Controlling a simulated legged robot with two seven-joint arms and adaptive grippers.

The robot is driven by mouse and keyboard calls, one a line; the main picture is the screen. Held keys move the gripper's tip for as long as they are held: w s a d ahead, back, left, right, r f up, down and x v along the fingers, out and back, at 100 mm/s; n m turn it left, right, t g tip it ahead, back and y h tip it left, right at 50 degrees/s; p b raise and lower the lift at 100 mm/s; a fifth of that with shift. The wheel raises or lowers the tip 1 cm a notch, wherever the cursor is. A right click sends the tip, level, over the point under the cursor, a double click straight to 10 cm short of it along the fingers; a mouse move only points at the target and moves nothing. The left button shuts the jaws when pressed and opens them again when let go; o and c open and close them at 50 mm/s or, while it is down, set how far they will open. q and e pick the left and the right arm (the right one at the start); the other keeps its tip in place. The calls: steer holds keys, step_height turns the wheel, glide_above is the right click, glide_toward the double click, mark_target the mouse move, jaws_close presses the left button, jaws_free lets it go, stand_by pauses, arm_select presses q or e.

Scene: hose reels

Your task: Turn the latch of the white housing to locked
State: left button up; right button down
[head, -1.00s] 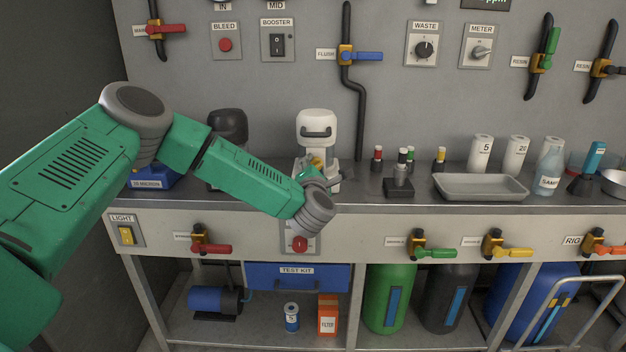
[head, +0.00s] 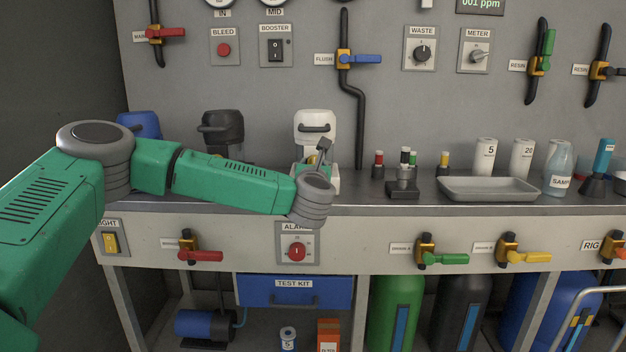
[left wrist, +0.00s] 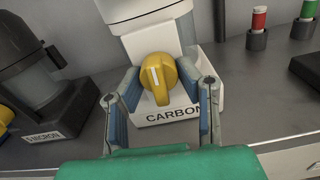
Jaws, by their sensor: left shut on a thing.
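My left gripper (left wrist: 160,76) is shut on the latch, one finger on each side. In the head view my left gripper (head: 320,160) is in front of the housing and hides much of its lower part. My right gripper is not in view.
A dark housing (head: 222,130) and a blue one (head: 140,124) stand to the left. Small capped vials (head: 378,164) and a grey tray (head: 488,190) are to the right. The red alarm knob (head: 297,252) is below the counter edge.

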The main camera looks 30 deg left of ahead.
arm_select(q)
steer(key=shift+d+f+n+b, duration=0.15)
steer(key=shift+d+n+b, duration=0.1)
steer(key=shift+n+b, duration=0.2)
stand_by(0.3)
steer(key=o, duration=1.1)
steer(key=shift+s+r, duration=0.1)
steer(key=shift+r, duration=0.1)
steer(key=shift+s+d, duration=0.1)
steer(key=shift+s, duration=0.25)
steer(key=v, duration=1.1)
steer(key=shift+d+f, duration=0.1)
steer(key=shift+d, duration=0.1)
